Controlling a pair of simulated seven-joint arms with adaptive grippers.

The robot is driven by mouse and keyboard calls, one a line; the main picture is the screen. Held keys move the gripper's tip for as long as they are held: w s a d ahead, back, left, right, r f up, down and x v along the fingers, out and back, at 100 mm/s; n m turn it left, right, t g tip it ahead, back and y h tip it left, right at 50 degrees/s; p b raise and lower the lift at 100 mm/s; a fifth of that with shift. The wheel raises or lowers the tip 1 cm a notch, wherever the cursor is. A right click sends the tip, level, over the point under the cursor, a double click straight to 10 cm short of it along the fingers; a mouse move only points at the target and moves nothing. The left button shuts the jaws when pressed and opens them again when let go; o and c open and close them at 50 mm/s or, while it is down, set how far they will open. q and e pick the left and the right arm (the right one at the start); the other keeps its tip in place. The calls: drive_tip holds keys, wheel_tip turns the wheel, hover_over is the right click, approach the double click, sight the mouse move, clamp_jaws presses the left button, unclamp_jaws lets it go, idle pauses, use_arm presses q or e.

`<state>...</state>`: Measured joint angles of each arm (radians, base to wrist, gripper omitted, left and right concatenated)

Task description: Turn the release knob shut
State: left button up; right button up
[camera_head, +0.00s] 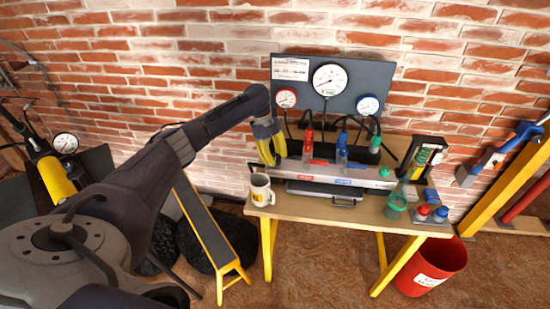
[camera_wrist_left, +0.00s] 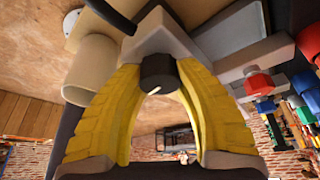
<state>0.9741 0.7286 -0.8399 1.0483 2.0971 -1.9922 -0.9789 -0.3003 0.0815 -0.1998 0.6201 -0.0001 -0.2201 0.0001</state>
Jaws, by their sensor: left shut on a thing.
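The release knob (camera_wrist_left: 160,74) is a dark round knob with a white mark. It sits on the end of a pale block and shows between my left gripper's yellow fingers in the left wrist view. My left gripper (camera_head: 272,162) is at the left end of the grey manifold (camera_head: 330,173) on the bench. Its fingers are shut on the knob, one on each side. In the head view the fingers hide the knob. My right gripper does not show in either view.
A cream mug (camera_head: 260,191) stands close to the gripper at the bench's left edge. A gauge panel (camera_head: 400,98) rises behind the manifold. Red, blue and green valves line the manifold. A green cup (camera_head: 396,206) is at the right front. A red bucket (camera_head: 432,268) stands on the floor.

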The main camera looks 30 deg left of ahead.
use_arm(q)
drive_tip(key=shift+d+m+g, duration=0.1)
drive_tip(key=shift+m+g, duration=0.2)
drive_tip(key=shift+m, duration=0.4)
drive_tip(key=shift+f+m, duration=0.1)
drive_tip(key=shift+m, duration=0.2)
drive_tip(key=o, duration=1.2)
drive_tip(key=shift+o, duration=0.2)
drive_tip(key=v, duration=1.2)
drive_tip(key=shift+w+d, duration=0.1)
